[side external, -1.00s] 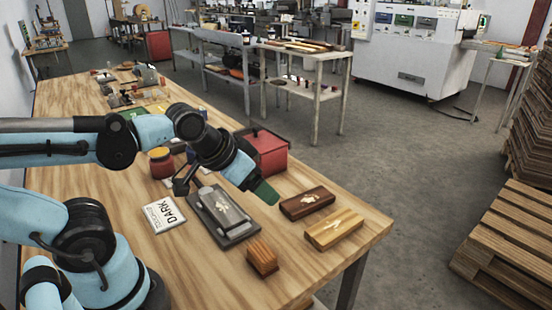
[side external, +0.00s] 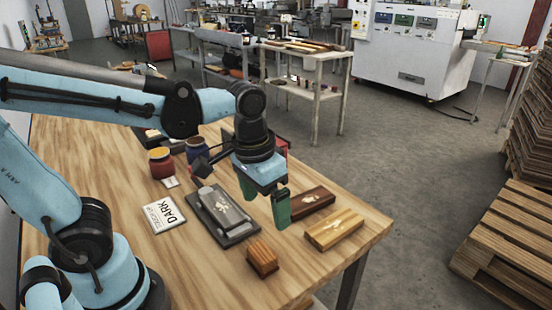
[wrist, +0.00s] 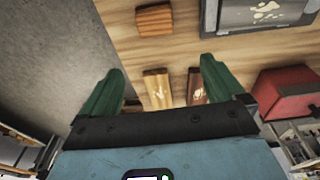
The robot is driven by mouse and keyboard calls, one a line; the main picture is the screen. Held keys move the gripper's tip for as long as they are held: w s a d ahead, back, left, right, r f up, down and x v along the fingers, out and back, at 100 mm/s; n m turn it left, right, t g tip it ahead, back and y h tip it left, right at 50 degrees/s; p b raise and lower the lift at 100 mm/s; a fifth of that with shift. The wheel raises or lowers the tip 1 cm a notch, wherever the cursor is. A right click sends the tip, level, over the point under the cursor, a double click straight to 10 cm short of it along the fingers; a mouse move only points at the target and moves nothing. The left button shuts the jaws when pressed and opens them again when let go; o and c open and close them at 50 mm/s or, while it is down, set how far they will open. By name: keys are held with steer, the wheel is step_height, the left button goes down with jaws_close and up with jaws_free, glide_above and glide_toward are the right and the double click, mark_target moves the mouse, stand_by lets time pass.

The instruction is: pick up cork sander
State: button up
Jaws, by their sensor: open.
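A small orange-brown block, which looks like the cork sander, sits near the front edge of the wooden table (side external: 318,271). The cork sander (side external: 262,258) also shows at the top of the wrist view (wrist: 154,20). My gripper (side external: 264,203) hangs above the table, pointing down, with its two green fingers apart and nothing between them. It is beyond the sander and higher up, not touching it. In the wrist view the open fingers (wrist: 160,84) frame the area below the sander, where two wooden boxes lie.
A grey case on a dark tray (side external: 221,213) lies left of my gripper. A dark wooden box (side external: 313,201) and a light wooden box (side external: 334,230) lie to its right. A white DARK card (side external: 164,216) and a red jar (side external: 161,163) are farther left. A red box (wrist: 284,92) stands behind.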

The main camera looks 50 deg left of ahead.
mark_target(266, 249)
steer(key=shift+g, duration=0.7)
steer(key=shift+s+d+f, duration=0.1)
steer(key=shift+d+f, duration=0.1)
steer(key=shift+f, duration=2.85)
steer(key=shift+s+d+f, duration=0.1)
steer(key=shift+d+f, duration=0.05)
steer(key=shift+f, duration=2.9)
steer(key=c, duration=1.2)
steer(key=shift+o, duration=0.2)
steer(key=shift+r, duration=0.15)
